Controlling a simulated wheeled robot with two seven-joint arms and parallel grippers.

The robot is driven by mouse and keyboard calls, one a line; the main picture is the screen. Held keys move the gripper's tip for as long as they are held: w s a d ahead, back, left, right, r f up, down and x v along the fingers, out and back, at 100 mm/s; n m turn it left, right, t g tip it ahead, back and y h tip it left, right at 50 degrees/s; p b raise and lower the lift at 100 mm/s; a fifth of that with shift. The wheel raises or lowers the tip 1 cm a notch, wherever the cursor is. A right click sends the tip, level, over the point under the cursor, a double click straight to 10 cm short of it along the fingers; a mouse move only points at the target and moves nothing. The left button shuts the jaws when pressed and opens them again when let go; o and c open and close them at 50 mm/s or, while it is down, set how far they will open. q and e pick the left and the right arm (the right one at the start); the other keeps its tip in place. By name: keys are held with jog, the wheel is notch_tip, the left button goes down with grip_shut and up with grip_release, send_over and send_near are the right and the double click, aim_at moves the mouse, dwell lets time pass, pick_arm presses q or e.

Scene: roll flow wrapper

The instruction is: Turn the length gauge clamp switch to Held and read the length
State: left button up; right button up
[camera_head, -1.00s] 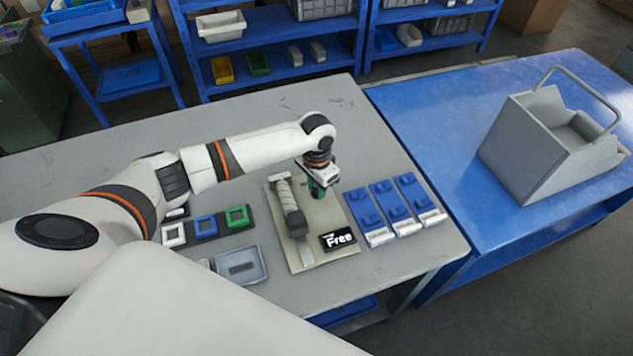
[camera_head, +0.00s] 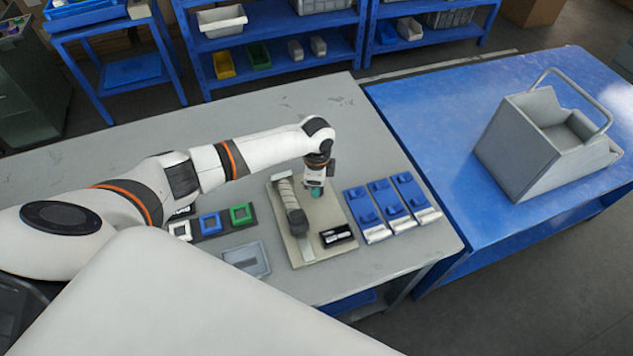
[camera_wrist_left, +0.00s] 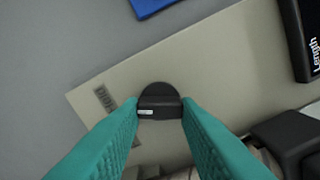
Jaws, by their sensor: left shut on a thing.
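The length gauge stands on a beige board (camera_head: 341,250) on the grey table. Its clamp switch is a round black knob with a raised bar (camera_wrist_left: 160,106), seen in the left wrist view. My left gripper (camera_head: 316,191) points down over the board, its teal fingers shut on the knob's bar from both sides. The black display (camera_head: 336,235) shows small white text in the head view, too small to read. In the left wrist view the word "Length" shows on the display (camera_wrist_left: 303,38), and the rest is cut off. My right gripper is not in view.
A grey bar-like part (camera_head: 291,204) lies along the board left of the gripper. Several blue blocks in holders (camera_head: 393,206) stand to the right. White, blue and green frames (camera_head: 210,224) and a grey tray (camera_head: 250,258) are to the left. A grey bin (camera_head: 521,150) stands on the blue table.

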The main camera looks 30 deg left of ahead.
pick_arm(q)
jog(key=shift+r+m, duration=0.1)
jog(key=shift+m, duration=0.4)
jog(key=o, duration=1)
notch_tip(320, 180, up, 12)
jog(key=shift+b, duration=0.95)
jog(key=shift+d, duration=0.1)
